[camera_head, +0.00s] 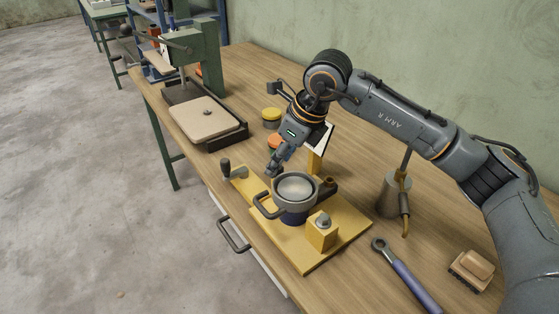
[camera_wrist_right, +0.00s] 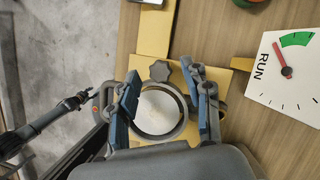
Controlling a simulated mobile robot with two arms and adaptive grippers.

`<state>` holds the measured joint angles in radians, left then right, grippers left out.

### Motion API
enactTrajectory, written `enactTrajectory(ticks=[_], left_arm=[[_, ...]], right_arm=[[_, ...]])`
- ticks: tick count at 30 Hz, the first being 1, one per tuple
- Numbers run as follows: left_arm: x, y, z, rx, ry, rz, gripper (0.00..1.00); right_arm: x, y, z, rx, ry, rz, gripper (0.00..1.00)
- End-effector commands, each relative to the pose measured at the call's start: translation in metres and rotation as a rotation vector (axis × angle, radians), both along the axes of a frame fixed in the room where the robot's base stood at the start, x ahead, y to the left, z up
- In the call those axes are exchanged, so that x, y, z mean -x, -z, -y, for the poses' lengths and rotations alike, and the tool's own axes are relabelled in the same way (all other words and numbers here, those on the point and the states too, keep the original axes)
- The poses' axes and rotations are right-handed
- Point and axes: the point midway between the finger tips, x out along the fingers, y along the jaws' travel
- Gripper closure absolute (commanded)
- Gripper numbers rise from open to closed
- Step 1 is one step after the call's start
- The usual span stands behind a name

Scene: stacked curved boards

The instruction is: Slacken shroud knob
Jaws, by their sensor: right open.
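A dark star-shaped knob (camera_wrist_right: 160,70) shows in the right wrist view beside the round pot-like housing (camera_wrist_right: 158,112), on the yellow base side. My right gripper (camera_wrist_right: 162,77) is open, with its fingers on either side of the knob in that view; I cannot tell whether they touch it. In the head view the right gripper (camera_head: 273,170) points down at the rim of the grey-and-blue housing (camera_head: 295,193), and its fingers hide the knob.
A gauge marked RUN (camera_wrist_right: 283,72) stands close by on a yellow post. The yellow base (camera_head: 305,258) also carries a block with a grey knob (camera_head: 323,222). A wrench (camera_head: 405,275) and a brush (camera_head: 472,268) lie right. A green press (camera_head: 207,55) stands far left.

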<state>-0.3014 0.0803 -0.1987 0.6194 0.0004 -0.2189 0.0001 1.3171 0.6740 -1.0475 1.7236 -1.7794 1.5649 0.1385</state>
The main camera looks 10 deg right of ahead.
Motion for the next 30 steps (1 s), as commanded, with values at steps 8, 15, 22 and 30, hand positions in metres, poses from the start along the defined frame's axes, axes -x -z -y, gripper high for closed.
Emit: enactTrajectory(ticks=[8, 15, 22, 30], left_arm=[[-0.001, 0.0, 0.0, 0.0, 0.001, 0.001, 0.6], [-0.001, 0.0, 0.001, 0.0, 0.002, 0.001, 0.6], [-0.001, 0.0, 0.001, 0.001, 0.002, 0.001, 0.6], [-0.001, 0.0, 0.001, 0.001, 0.002, 0.001, 0.6]], right_arm=[[0.014, -0.055, 0.016, 0.0, 0.001, 0.006, 0.51], [0.025, -0.091, 0.028, 0.0, 0.002, 0.003, 0.51], [0.029, -0.101, 0.031, 0.001, 0.0, 0.001, 0.51], [0.028, -0.1, 0.03, -0.003, 0.0, -0.002, 0.51]])
